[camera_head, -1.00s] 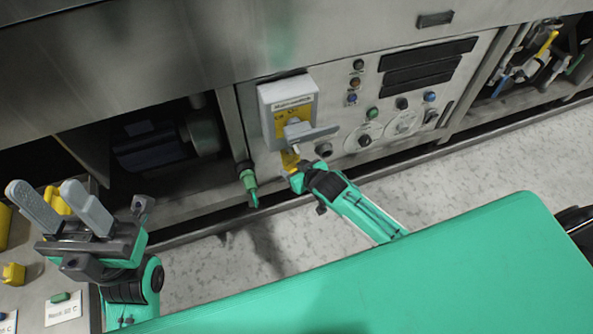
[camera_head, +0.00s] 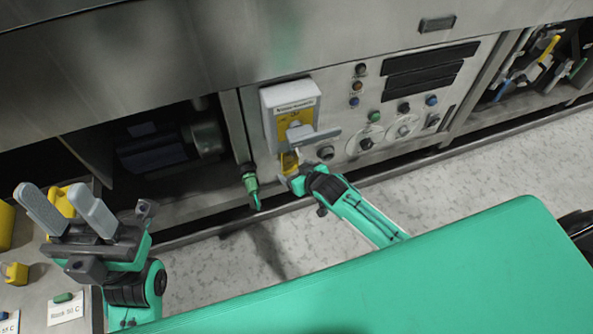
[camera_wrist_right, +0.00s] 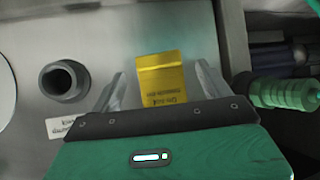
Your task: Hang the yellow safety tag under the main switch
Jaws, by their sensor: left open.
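The main switch (camera_head: 291,106) is a pale box with a yellow plate and a grey handle (camera_head: 312,136) on the washer's front panel. The yellow safety tag (camera_head: 289,162) hangs just below the handle; its upper attachment is too small to make out. In the right wrist view the tag (camera_wrist_right: 161,80) shows printed text. My right gripper (camera_head: 291,178) is at the tag's lower end. The right wrist view shows its fingers (camera_wrist_right: 160,70) apart, with the tag between them and gaps on both sides. My left gripper (camera_head: 68,200) is open and empty at the left, away from the switch.
A green-handled fitting (camera_head: 250,183) hangs left of the switch, and also shows close to the right gripper (camera_wrist_right: 285,93). A dark round socket (camera_wrist_right: 64,81) stands on the other side. Yellow items (camera_head: 15,273) lie on a bench at the left. Pale floor lies below the panel.

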